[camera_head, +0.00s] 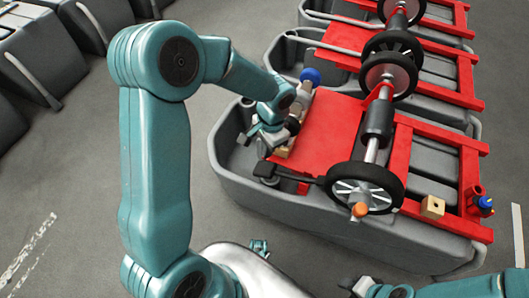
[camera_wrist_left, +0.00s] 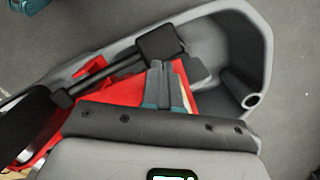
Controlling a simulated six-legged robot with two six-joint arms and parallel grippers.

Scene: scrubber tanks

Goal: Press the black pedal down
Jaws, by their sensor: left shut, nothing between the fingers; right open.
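The black pedal (camera_head: 265,169) is a dark pad on a black lever at the near left end of the closest grey tank. In the left wrist view the pedal (camera_wrist_left: 158,42) is just beyond my fingertips, its lever running down to the left. My left gripper (camera_head: 262,146) is shut and empty, close beside the pedal over the tank. My right gripper (camera_head: 362,287) is open at the bottom edge, away from the pedal.
The grey tank (camera_head: 240,185) carries a red frame (camera_head: 325,135), a black wheel (camera_head: 364,188) and a shaft. More tanks stand behind; open floor lies at left.

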